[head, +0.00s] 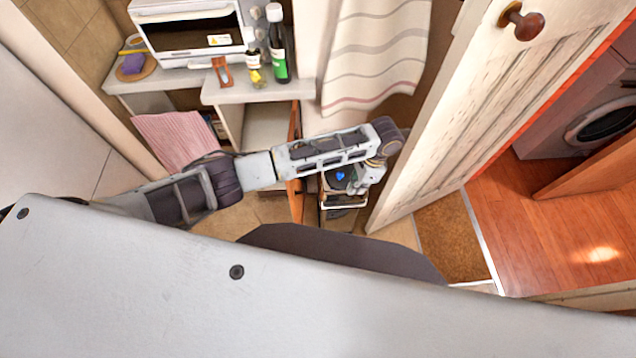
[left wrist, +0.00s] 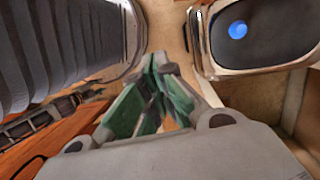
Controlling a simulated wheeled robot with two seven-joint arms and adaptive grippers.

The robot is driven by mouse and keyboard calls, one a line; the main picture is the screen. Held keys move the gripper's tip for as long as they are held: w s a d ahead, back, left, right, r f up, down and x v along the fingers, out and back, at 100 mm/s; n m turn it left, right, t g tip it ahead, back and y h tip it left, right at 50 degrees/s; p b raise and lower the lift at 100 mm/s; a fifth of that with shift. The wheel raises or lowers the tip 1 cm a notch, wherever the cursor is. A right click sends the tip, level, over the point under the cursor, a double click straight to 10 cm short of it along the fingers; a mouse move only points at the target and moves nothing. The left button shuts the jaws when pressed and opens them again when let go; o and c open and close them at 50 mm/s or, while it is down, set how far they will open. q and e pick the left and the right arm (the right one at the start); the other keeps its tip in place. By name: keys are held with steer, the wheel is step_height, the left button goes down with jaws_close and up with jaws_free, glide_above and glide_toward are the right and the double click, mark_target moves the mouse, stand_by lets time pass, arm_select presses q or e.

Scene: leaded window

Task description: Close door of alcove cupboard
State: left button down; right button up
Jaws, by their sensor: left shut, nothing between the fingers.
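The cupboard door (head: 295,135) is an orange-brown wooden panel seen almost edge-on in the head view. It stands open, out from the right end of the alcove counter, and my left arm crosses in front of it. Orange wood, probably this door, also shows at the lower left of the left wrist view (left wrist: 60,140). My left gripper (left wrist: 158,65) points down, with green finger pads drawn together and nothing between them. In the head view it is mostly hidden by my wrist, low and just right of the door. I cannot tell whether it touches the door. My right gripper is out of view.
A white panelled door (head: 445,120) with a brown knob stands close right of my left wrist. The counter (head: 230,92) holds a toaster oven (head: 190,35) and bottles. A pink towel (head: 177,138) hangs below, and a striped cloth (head: 375,55) hangs behind my arm.

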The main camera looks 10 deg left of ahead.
arm_select(q)
steer(key=w+a+r+y, duration=0.1)
steer(key=w+a+y, duration=0.1)
steer(key=w+a, duration=0.3)
steer(key=shift+w+a+r, duration=0.15)
steer(key=shift+w+a, duration=0.2)
steer(key=shift+w, duration=0.05)
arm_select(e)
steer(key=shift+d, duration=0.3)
arm_select(q)
steer(key=s+a+f+p, duration=0.2)
steer(key=a+f, duration=0.5)
steer(key=f, duration=0.2)
steer(key=shift+s, duration=0.35)
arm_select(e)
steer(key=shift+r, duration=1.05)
arm_select(q)
steer(key=shift+a+f, duration=0.1)
steer(key=shift+a, duration=0.1)
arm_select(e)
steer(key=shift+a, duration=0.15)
